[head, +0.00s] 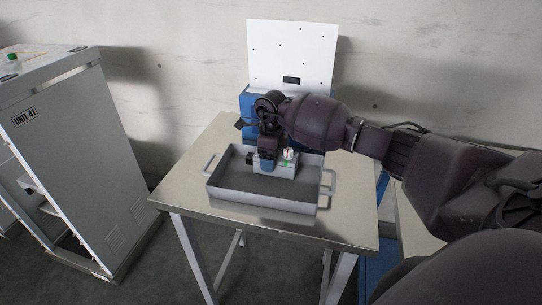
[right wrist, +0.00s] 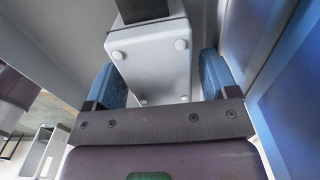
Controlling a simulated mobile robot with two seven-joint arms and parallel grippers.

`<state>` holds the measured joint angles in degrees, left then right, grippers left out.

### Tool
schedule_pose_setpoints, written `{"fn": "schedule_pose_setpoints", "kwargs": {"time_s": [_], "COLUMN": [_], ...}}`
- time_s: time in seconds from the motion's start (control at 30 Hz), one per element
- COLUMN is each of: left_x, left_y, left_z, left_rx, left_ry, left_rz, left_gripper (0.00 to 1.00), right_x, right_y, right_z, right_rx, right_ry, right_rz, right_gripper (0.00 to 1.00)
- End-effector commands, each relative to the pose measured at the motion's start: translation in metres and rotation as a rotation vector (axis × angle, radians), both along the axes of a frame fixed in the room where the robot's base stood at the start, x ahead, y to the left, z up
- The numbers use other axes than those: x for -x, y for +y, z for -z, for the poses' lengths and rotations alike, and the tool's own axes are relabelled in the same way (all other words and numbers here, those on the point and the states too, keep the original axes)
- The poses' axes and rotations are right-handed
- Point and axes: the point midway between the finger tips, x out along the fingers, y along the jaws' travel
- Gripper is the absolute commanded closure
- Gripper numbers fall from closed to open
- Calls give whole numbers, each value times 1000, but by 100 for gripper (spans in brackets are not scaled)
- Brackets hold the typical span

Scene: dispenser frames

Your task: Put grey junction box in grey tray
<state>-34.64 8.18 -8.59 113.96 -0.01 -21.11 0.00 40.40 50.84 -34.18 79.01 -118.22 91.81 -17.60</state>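The grey tray (head: 225,192) is a shallow rectangular pan with a handle at each end, standing on the table. I cannot tell whether the box touches the tray floor. My left gripper is not in view.
The metal table (head: 185,187) has bare room left of and in front of the tray. A blue dispenser with a white back panel (head: 292,55) stands behind the tray. A grey cabinet (head: 75,150) marked UNIT 41 stands at the left, apart from the table.

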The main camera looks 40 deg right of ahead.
Motion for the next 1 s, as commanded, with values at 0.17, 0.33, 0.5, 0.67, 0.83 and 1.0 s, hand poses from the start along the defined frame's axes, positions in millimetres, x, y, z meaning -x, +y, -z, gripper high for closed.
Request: {"fn": "schedule_pose_setpoints", "kwargs": {"time_s": [0.17, 0.33, 0.5, 0.67, 0.83, 1.0], "left_x": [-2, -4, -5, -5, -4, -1], "left_y": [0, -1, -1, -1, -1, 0], "left_z": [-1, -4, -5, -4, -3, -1], "left_rx": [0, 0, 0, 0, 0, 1], "left_ry": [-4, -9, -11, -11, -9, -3], "left_rz": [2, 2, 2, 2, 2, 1], "left_gripper": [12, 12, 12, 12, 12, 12], "right_x": [0, 0, -1, -1, -1, 0], "right_y": [0, 0, -1, -1, 0, 0], "right_z": [0, -3, -20, -50, -82, -107], "right_rx": [0, 0, 2, 3, 2, 1], "right_ry": [0, 0, -3, -5, -3, -2], "right_rz": [0, 0, -1, -1, -1, -1], "right_gripper": [16, 16, 16, 16, 16, 16]}}
